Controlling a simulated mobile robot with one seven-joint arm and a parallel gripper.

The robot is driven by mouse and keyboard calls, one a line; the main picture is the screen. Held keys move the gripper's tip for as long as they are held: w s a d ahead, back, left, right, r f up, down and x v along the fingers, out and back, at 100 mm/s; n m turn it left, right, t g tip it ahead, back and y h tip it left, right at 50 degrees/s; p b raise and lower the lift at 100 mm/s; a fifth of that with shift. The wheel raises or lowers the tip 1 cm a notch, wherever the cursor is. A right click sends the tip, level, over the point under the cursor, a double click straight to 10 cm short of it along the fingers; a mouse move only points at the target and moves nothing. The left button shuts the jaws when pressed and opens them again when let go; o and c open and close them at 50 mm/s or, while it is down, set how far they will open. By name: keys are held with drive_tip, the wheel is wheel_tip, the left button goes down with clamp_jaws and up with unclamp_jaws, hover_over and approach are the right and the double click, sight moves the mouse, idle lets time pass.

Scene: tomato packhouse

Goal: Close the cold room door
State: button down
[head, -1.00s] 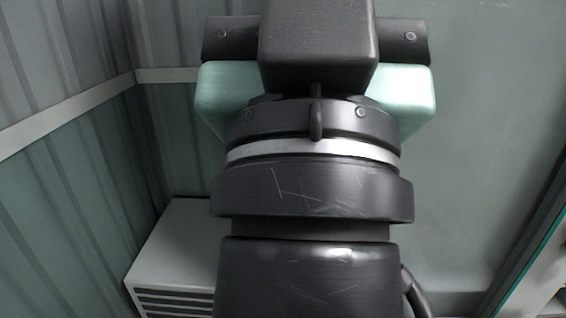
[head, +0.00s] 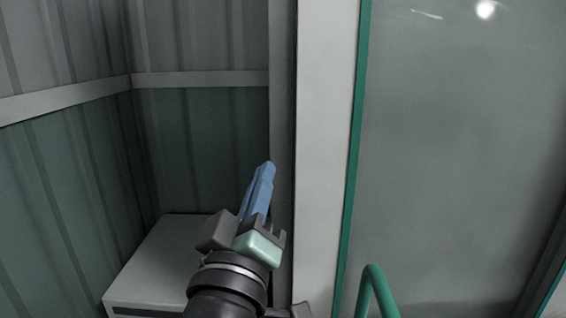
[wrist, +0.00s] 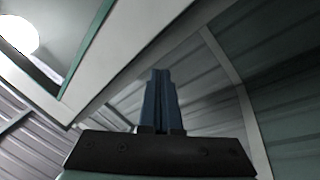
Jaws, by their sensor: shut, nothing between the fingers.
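The cold room door appears to be the large grey-green glazed panel (head: 450,150) filling the right of the head view. It has a pale upright frame (head: 325,150) with a green edge strip. A green loop handle (head: 374,285) rises at the bottom of the panel. Whether the door is ajar, and how far, I cannot tell. My gripper (head: 266,170) has blue fingers closed together and empty. It is left of the pale frame in the picture, apart from the handle. In the wrist view the shut fingers (wrist: 160,75) point towards the ribbed wall, beside a pale green-edged frame (wrist: 130,55).
Ribbed grey-green walls (head: 60,190) with a pale rail meet in a corner at the left. A pale box-shaped unit (head: 150,265) stands low in that corner, behind my gripper. A bright round lamp (wrist: 18,35) shows in the wrist view's top left.

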drive_tip(key=w+a+f+n+g+h+p, duration=0.15)
drive_tip(key=a+f+n+g+p, duration=0.25)
drive_tip(key=n+p, duration=0.65)
drive_tip(key=w+d+p, duration=0.1)
drive_tip(key=w, duration=0.2)
drive_tip(key=w+d+m+p, duration=0.1)
drive_tip(key=w+d+p, duration=0.1)
drive_tip(key=w, duration=0.1)
drive_tip(key=w+d+m+p, duration=0.1)
drive_tip(key=w+d, duration=0.1)
drive_tip(key=w, duration=0.2)
drive_tip(key=shift+r, duration=0.2)
drive_tip(key=shift+d+f+p, duration=0.1)
drive_tip(key=shift+d+p, duration=0.25)
drive_tip(key=shift+d, duration=0.2)
